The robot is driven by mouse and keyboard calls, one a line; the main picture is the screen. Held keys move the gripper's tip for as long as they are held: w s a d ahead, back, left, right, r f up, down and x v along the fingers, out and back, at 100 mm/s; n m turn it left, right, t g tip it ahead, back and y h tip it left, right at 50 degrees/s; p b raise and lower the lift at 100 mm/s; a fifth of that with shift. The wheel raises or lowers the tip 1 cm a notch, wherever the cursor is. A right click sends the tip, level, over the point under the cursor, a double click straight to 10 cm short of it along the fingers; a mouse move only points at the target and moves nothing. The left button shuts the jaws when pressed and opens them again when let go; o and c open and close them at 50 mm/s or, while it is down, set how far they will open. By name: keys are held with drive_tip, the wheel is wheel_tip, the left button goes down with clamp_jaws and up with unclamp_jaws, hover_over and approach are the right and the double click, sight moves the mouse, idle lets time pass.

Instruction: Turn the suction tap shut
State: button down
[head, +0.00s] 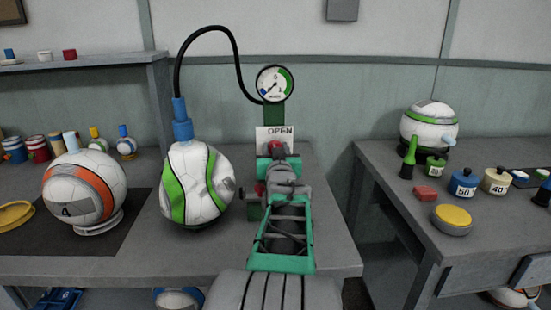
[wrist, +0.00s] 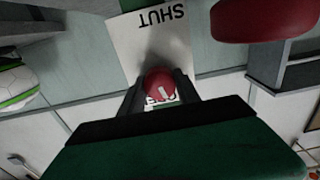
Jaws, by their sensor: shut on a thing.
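The suction tap's red knob (wrist: 159,84) sits between the two dark fingers of my gripper (wrist: 160,92) in the wrist view, which is shut on it. A pale mark shows on the knob's face. A white sign (wrist: 152,42) behind it reads SHUT, upside down in this view, with other letters partly covered by the knob. In the head view the sign (head: 270,134) shows the word OPEN above my gripper (head: 277,157); its lower part and most of the knob are hidden by my arm.
A round gauge (head: 274,83) stands above the sign, its needle toward the lower left. A black hose (head: 212,30) runs from it to a green-and-white ball (head: 197,185) left of my arm. Another red part (wrist: 264,18) is close by at upper right in the wrist view.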

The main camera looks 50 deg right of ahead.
drive_tip(key=n+b, duration=0.3)
drive_tip(key=b, duration=0.1)
drive_tip(key=shift+f+n, duration=0.35)
drive_tip(key=shift+n, duration=0.05)
drive_tip(key=n+b, duration=0.4)
drive_tip(key=b, duration=0.1)
drive_tip(key=shift+n, duration=0.3)
drive_tip(key=n+b, duration=0.3)
drive_tip(key=shift+r, duration=0.1)
drive_tip(key=shift+r+n+b, duration=0.15)
drive_tip(key=shift+n+b, duration=0.95)
drive_tip(key=shift+n, duration=0.7)
drive_tip(key=c, duration=0.9)
unclamp_jaws()
